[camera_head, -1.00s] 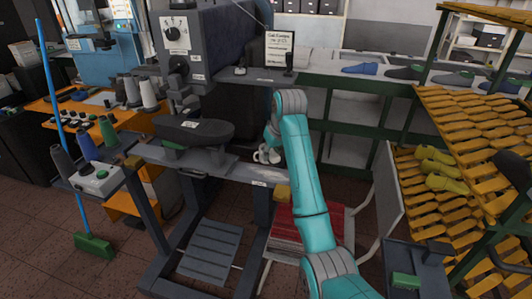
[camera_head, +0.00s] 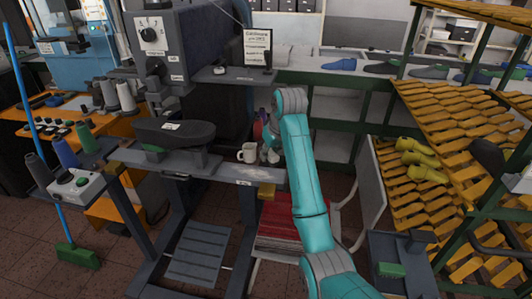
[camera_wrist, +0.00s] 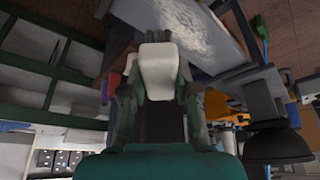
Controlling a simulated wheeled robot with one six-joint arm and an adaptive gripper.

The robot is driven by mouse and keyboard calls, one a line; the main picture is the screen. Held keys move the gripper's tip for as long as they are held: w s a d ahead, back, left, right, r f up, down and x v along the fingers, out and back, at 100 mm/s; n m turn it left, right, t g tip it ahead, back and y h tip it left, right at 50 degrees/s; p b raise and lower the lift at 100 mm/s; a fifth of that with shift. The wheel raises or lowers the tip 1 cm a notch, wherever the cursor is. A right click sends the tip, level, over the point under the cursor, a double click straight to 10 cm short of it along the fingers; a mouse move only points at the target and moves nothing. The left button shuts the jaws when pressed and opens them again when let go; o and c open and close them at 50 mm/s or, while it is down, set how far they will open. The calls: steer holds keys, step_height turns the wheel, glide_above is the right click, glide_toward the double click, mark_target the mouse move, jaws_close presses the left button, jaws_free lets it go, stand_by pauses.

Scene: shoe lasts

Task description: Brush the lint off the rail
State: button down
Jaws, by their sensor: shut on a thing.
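My gripper (camera_wrist: 158,88) is shut on a pale block (camera_wrist: 158,68) with a dark top edge, seemingly a brush. The grey rail (camera_head: 225,171) runs across the front of the dark machine. A whitish, fibrous lint patch (camera_wrist: 205,28) lies on the rail in the wrist view, beyond the held block and to its right. In the head view the lint patch (camera_head: 258,173) is faint, below the mug.
A dark shoe-shaped piece (camera_head: 175,132) is mounted to the left. A yellow slatted rack (camera_head: 450,120) with lasts stands right.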

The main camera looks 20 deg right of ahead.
steer(key=shift+s+d+r, duration=0.15)
steer(key=shift+s+d, duration=0.75)
steer(key=shift+d, duration=0.3)
steer(key=shift+w+a, duration=0.1)
steer(key=shift+w+a+r, duration=0.2)
steer(key=shift+w+a, duration=1.4)
steer(key=shift+a, duration=0.65)
steer(key=shift+w+a+r, duration=0.15)
steer(key=shift+w+a, duration=1.5)
steer(key=shift+a, duration=0.55)
steer(key=shift+w+a+r, duration=0.2)
steer(key=shift+w+a, duration=1.4)
steer(key=shift+a, duration=0.65)
steer(key=shift+r, duration=0.1)
steer(key=shift+r, duration=2.9)
